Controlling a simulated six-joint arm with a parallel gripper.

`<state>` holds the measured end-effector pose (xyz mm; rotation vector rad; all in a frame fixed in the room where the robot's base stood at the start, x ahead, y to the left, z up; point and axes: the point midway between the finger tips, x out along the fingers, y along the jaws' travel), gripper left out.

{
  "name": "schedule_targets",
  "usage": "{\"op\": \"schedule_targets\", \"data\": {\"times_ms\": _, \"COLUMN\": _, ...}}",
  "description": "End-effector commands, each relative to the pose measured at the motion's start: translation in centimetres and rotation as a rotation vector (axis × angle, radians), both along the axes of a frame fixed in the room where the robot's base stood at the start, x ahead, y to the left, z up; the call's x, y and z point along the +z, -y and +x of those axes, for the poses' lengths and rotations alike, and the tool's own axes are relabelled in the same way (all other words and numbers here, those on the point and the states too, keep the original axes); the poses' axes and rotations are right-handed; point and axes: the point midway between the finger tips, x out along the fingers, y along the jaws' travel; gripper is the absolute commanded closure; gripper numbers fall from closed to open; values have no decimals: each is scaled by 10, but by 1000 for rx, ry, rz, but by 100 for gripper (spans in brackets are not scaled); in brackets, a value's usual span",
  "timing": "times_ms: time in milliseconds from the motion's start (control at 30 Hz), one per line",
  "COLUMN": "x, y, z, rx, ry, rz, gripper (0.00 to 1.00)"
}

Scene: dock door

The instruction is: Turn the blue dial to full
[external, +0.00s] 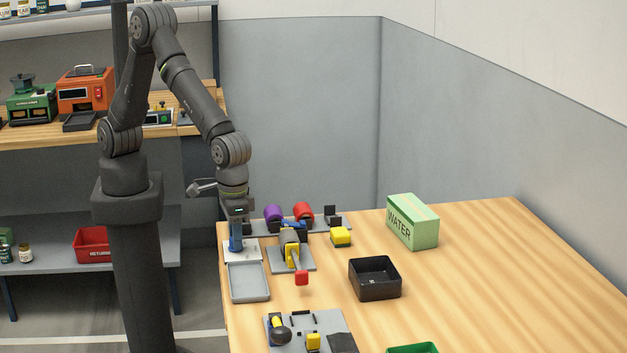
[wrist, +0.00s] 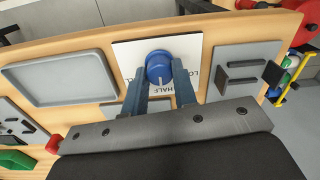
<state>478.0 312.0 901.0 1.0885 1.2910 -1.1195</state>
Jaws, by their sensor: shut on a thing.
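The blue dial (wrist: 159,66) sits on a white plate (wrist: 125,52) in the wrist view. My gripper (wrist: 161,78) is shut on the dial, one finger on each side of it. A pale mark on the dial points toward the lettering HALF. Lettering starting with LO shows right of the dial; the lettering on the left is partly hidden by a finger. In the external view my gripper (external: 236,248) points straight down over the white plate (external: 247,256) at the table's left edge, and the dial is hard to tell from the fingers.
A grey tray (external: 249,282) lies beside the plate. A grey fixture with a red-tipped lever (external: 302,278) stands to the right. A black bin (external: 375,278) and a green WATER box (external: 413,222) are farther right. The table's right side is clear.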

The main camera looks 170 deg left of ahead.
Motion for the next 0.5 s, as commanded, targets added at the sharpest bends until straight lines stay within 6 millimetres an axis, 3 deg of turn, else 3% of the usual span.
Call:
{"op": "schedule_targets", "data": {"times_ms": 267, "x": 0, "y": 0, "z": 0, "rx": -109, "ry": 0, "rz": 0, "gripper": 97}}
{"op": "schedule_targets", "data": {"times_ms": 500, "x": 0, "y": 0, "z": 1, "rx": -306, "ry": 0, "rz": 1, "gripper": 97}}
